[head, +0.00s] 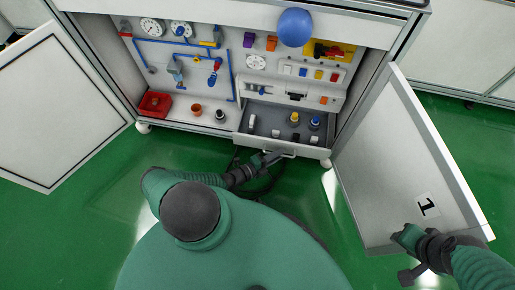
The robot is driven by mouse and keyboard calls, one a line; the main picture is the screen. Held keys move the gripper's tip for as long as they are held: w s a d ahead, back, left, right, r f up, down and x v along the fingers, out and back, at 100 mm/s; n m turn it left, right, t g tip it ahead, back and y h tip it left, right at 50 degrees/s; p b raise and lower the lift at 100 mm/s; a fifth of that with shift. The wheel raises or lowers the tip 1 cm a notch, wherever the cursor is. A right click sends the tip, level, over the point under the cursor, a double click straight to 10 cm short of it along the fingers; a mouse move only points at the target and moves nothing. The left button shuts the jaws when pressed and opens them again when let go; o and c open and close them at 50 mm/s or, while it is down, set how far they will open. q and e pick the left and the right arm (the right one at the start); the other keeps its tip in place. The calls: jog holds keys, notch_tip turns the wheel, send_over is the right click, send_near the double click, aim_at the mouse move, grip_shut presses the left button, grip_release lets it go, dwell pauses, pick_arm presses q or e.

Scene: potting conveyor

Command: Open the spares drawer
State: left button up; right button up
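The spares drawer (262,124) sits low in the right half of the open cabinet. It is pulled out, and its grey inside shows several small parts, among them a black-and-yellow one (294,119) and a black-and-blue one (315,123). Its handle (290,154) runs along the front. My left gripper (266,159) is at the left part of this handle; whether its fingers are closed on it is too small to tell. My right gripper (405,238) is by the lower edge of the right cabinet door, apart from the drawer; its finger opening is unclear.
The left door (55,110) and right door (395,165) stand swung open. A red bin (154,104) and small cups stand on the cabinet floor left of the drawer. Gauges, blue pipes and switches cover the back panel. A blue ball (294,27) shows at the top. Green floor (100,215) is clear.

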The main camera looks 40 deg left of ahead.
pick_arm(q)
jog(key=p+v, duration=0.4)
jog(key=v, duration=1.2)
jog(key=shift+s, duration=0.25)
jog(key=shift+a, duration=0.1)
